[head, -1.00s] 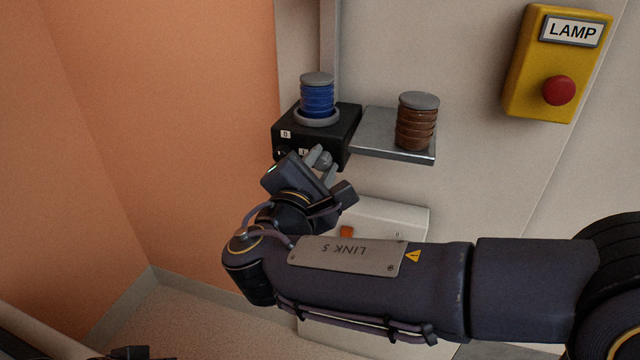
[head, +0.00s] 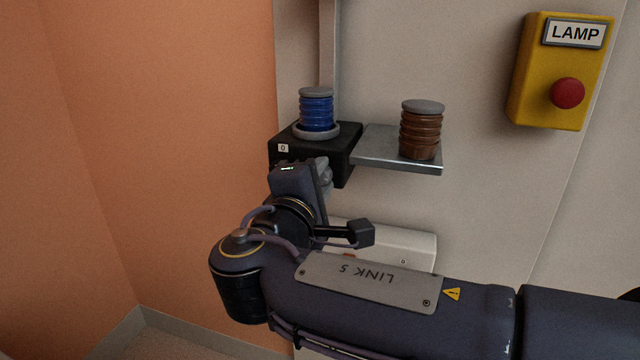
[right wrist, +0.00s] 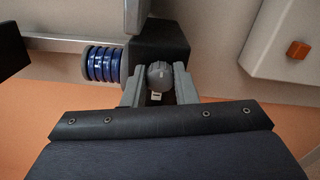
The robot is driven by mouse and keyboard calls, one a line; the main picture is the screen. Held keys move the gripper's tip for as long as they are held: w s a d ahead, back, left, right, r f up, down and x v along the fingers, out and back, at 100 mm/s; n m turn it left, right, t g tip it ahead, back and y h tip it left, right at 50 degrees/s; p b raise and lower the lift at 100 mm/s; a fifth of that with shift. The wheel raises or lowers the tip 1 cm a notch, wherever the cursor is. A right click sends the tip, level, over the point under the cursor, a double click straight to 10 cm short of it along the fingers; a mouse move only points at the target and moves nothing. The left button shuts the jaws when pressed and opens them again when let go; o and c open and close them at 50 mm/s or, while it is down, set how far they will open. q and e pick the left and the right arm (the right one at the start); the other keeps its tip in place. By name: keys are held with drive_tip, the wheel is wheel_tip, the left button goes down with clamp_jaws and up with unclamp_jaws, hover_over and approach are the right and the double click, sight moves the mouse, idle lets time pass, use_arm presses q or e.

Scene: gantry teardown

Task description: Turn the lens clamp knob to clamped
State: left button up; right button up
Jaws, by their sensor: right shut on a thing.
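The black lens clamp box (head: 345,160) is on the wall, with a blue ribbed lens (head: 316,110) upright in a grey ring on top. A white "0" label (head: 283,148) shows on its front. The grey clamp knob (right wrist: 159,75) sits on the box's front face in the right wrist view. My right gripper (head: 322,174) is shut on the knob, one finger on each side, as the right wrist view (right wrist: 159,88) shows. In the head view the gripper hides most of the knob and the front's lower part. My left gripper is not in view.
A metal shelf (head: 375,150) right of the box holds a brown ribbed cylinder (head: 420,132). A yellow LAMP box (head: 545,100) with a red button (head: 567,93) is at upper right. A white box (head: 415,247) is below, partly behind my arm. An orange wall (head: 170,150) closes the left.

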idle(0.3)
drive_tip(key=o, duration=1)
drive_tip(key=p+v, duration=0.1)
drive_tip(key=v, duration=0.7)
